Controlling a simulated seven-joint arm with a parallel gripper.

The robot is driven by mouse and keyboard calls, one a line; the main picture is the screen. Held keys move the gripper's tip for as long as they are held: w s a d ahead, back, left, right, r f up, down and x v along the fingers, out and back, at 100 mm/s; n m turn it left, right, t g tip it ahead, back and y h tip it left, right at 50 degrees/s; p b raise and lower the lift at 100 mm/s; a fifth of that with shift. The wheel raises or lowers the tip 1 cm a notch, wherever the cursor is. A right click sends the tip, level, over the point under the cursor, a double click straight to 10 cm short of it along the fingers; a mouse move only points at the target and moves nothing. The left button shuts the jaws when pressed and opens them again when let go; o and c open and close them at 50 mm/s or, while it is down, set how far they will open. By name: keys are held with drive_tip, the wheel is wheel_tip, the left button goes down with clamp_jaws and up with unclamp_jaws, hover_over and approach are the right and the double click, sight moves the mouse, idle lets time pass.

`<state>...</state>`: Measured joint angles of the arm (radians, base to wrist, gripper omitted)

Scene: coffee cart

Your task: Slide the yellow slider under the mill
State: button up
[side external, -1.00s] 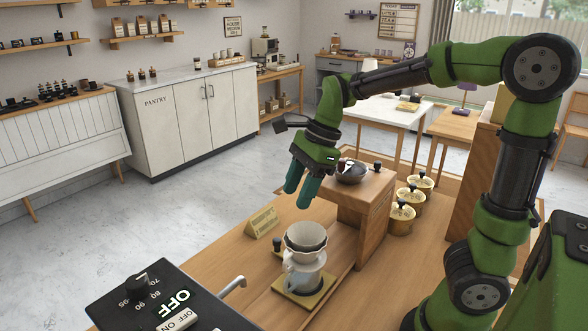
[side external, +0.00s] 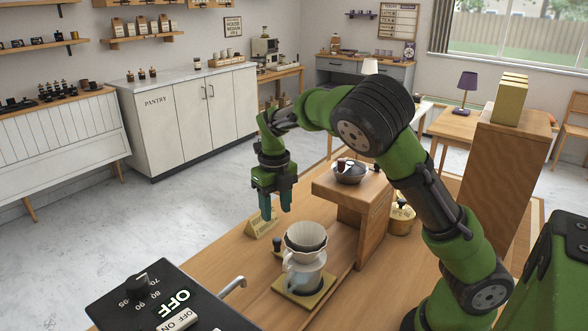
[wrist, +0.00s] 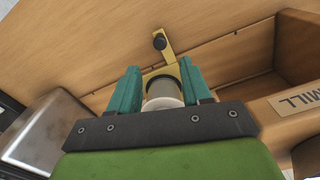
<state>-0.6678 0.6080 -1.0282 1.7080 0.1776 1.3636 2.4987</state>
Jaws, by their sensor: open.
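The yellow slider (side external: 306,300) is a flat plate on the wooden counter with a black knob (side external: 277,244) at its far end. A glass server with a white dripper (side external: 306,237) stands on it. The mill (side external: 352,209) is a wooden stand just to the right, and the slider sits outside it. In the wrist view the slider's yellow arm (wrist: 170,49) and knob show beyond the fingers, and the mill's label (wrist: 297,99) is at right. My gripper (side external: 276,213) is open and empty, pointing down above the counter beyond the dripper. Its teal fingers (wrist: 160,78) are apart.
A folded sign (side external: 263,222) stands close to my fingers.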

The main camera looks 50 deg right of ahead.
sight(277, 239)
wheel_tip(277, 239, down, 11)
drive_tip(key=shift+r, duration=0.15)
clamp_jaws()
idle(0.4)
